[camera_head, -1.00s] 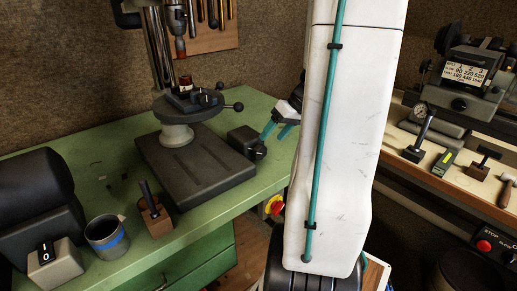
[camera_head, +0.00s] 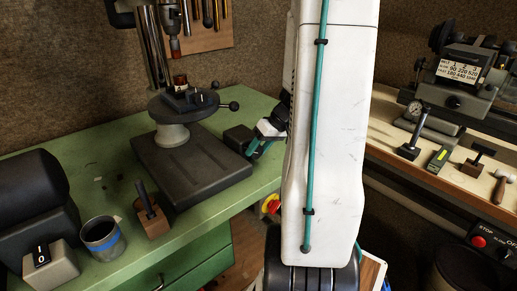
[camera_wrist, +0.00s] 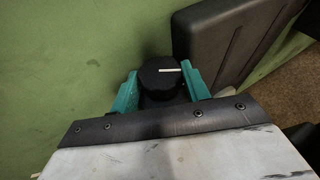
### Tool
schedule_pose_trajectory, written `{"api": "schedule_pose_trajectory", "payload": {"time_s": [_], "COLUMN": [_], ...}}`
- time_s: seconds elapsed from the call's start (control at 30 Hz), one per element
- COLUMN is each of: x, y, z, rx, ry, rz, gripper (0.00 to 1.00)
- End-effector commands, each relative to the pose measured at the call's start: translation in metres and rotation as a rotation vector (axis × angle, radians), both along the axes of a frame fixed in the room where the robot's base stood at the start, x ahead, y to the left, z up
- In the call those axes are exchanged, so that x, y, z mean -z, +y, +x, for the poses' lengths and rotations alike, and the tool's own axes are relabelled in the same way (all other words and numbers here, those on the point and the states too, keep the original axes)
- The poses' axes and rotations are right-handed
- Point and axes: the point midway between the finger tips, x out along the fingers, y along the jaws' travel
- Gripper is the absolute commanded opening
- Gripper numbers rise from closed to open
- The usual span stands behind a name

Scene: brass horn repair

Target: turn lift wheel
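The lift wheel appears to be the round black knob (camera_wrist: 160,76) with a white mark, on the front of a small black box (camera_head: 238,137) beside the drill press base. In the wrist view the knob sits between the two teal fingers of my gripper (camera_wrist: 161,88). The fingers stand close on both its sides; I cannot tell whether they press on it. In the head view my gripper (camera_head: 259,148) is at the front of the box and hides the knob. The drill press (camera_head: 174,125) stands on the green bench.
The dark press base (camera_head: 190,170) lies close beside my gripper. A mug (camera_head: 102,240), a wooden block with a dark handle (camera_head: 150,215) and a switch box (camera_head: 48,264) stand on the bench (camera_head: 95,185) at left. Another bench with tools (camera_head: 430,165) is at right.

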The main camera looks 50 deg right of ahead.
Motion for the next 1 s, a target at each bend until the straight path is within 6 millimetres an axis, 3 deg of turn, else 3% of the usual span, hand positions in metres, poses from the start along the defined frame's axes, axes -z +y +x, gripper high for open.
{"api": "schedule_pose_trajectory", "payload": {"time_s": [0.47,1.0], "x": [0.001,0.0054], "y": [-0.0027,-0.0068], "z": [-0.0006,-0.0016], "rx": [0.002,0.002], "ry": [-0.021,-0.116], "rz": [0.091,0.483], "gripper": [0.24,0.24]}}
